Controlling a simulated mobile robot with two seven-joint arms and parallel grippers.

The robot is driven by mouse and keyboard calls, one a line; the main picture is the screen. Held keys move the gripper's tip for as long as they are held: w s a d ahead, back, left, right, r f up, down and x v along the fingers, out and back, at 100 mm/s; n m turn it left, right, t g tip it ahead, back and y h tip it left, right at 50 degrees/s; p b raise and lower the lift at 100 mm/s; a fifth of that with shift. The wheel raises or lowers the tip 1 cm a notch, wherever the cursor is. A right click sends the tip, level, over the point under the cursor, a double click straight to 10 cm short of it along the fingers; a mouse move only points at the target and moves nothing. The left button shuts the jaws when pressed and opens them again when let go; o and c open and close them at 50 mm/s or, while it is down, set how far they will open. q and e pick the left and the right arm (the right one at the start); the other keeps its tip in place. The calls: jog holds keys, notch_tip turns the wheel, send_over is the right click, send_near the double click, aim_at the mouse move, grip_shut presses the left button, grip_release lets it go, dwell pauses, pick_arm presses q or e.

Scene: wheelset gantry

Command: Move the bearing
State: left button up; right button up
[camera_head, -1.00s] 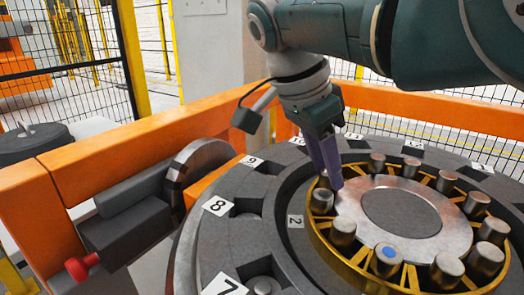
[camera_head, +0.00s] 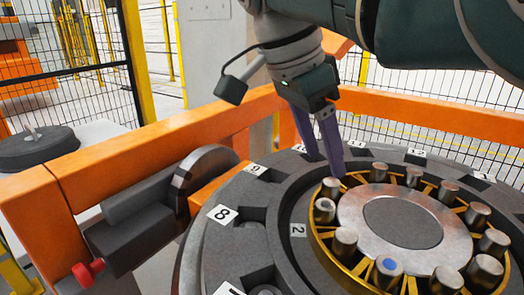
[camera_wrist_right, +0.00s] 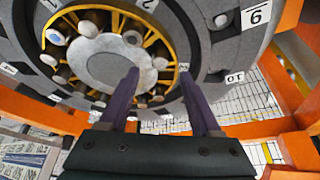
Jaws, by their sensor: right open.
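The bearing has a gold cage (camera_head: 320,246) around a silver disc (camera_head: 352,213), with several upright metal rollers in it. One roller (camera_head: 388,272) has a blue top. My right gripper (camera_head: 328,164) is open and empty, its purple fingers pointing down above the cage's back-left edge. A roller (camera_head: 330,187) stands just below the fingertips, and another roller (camera_head: 325,210) is nearer the camera. In the right wrist view the fingers (camera_wrist_right: 159,76) are apart, with the disc (camera_wrist_right: 110,62) and cage (camera_wrist_right: 172,42) beyond them. My left gripper is not in view.
A dark grey ring (camera_head: 243,205) with numbered slots surrounds the bearing. Orange beams (camera_head: 130,146) run behind and left of it. A grey clamp-like unit with a red knob (camera_head: 84,274) is at the left. Mesh fencing (camera_head: 70,70) stands behind.

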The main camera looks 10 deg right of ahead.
jog(key=v, duration=0.4)
jog(key=shift+a+r, duration=0.1)
jog(key=shift+r, duration=0.1)
jog(key=shift+r, duration=0.1)
